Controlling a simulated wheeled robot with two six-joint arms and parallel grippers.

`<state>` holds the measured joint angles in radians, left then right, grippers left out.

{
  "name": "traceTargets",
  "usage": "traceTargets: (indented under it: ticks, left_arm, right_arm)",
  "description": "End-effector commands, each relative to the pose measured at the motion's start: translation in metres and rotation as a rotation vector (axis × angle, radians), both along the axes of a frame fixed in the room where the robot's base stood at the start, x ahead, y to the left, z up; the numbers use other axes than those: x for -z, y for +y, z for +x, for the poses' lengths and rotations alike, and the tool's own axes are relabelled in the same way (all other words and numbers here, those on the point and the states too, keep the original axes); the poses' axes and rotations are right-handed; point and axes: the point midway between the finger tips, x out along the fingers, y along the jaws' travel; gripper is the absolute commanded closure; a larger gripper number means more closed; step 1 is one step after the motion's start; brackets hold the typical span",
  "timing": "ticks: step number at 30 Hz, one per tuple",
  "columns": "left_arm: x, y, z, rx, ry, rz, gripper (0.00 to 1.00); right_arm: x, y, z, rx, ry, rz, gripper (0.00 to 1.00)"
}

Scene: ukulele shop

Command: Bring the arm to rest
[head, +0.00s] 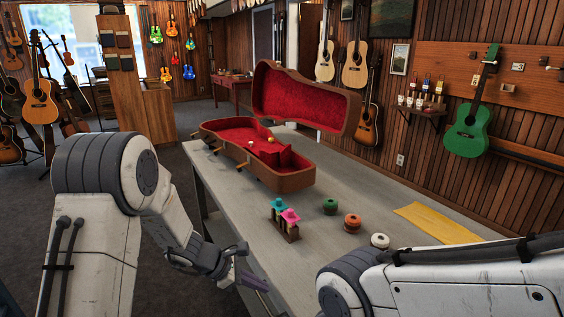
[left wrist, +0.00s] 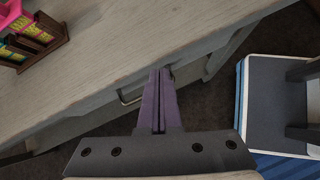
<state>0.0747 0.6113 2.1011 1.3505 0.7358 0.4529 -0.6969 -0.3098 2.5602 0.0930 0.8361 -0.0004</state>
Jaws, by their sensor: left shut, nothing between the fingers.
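My left gripper (head: 254,283) is at the near left edge of the grey workbench in the head view. In the left wrist view its purple fingers (left wrist: 159,100) are together, with nothing between them. They point toward the bench's side, where a metal handle shows. My right arm (head: 440,285) comes in from the lower right of the head view; its gripper is out of the picture.
The workbench (head: 330,266) bears an open red-lined ukulele case (head: 296,179), a small rack (head: 284,228) with pink and teal tops, several small round pots and a yellow cloth (head: 440,223). A grey-topped blue object (left wrist: 275,105) stands at right in the wrist view.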

Motion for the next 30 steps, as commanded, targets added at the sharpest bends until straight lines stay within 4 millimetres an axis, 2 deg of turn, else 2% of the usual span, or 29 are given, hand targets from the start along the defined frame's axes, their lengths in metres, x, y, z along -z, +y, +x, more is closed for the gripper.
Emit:
traceTargets:
  ticks: [1,3,5,6,9,12,13,16,21,30]
  left_arm:
    - [-0.032,-0.025,-0.023,0.165,-0.058,0.038,1.0]
    - [-0.062,-0.051,-0.062,0.416,-0.138,0.098,1.0]
    - [-0.086,-0.067,-0.099,0.644,-0.215,0.152,1.0]
    - [-0.101,-0.074,-0.125,0.803,-0.269,0.189,1.0]
    - [-0.132,-0.077,-0.184,1.188,-0.409,0.283,1.0]
    - [-0.155,-0.066,-0.231,1.545,-0.543,0.374,1.0]
    - [-0.161,-0.061,-0.242,1.639,-0.581,0.401,1.0]
    - [-0.175,-0.044,-0.265,1.899,-0.687,0.48,1.0]
    - [-0.184,-0.024,-0.28,2.14,-0.782,0.564,1.0]
    - [-0.185,-0.021,-0.281,2.175,-0.795,0.577,1.0]
  right_arm:
    - [-0.012,0.0,0.0,0.0,0.0,0.0,0.0]
    - [-0.021,0.0,0.0,0.0,0.0,0.0,0.0]
    - [-0.029,0.0,0.0,0.0,0.0,0.0,0.0]
    - [-0.034,0.0,0.0,0.0,0.0,0.0,0.0]
    - [-0.047,0.0,0.0,0.0,0.0,0.0,0.0]
    - [-0.058,0.0,0.0,0.0,-0.001,0.001,0.0]
    - [-0.061,0.0,0.0,0.0,-0.001,0.001,0.0]
    - [-0.068,0.0,0.0,0.0,0.0,0.0,0.0]
    - [-0.074,0.0,0.0,0.0,0.0,0.0,0.0]
    - [-0.074,0.0,0.0,0.0,0.0,0.0,0.0]
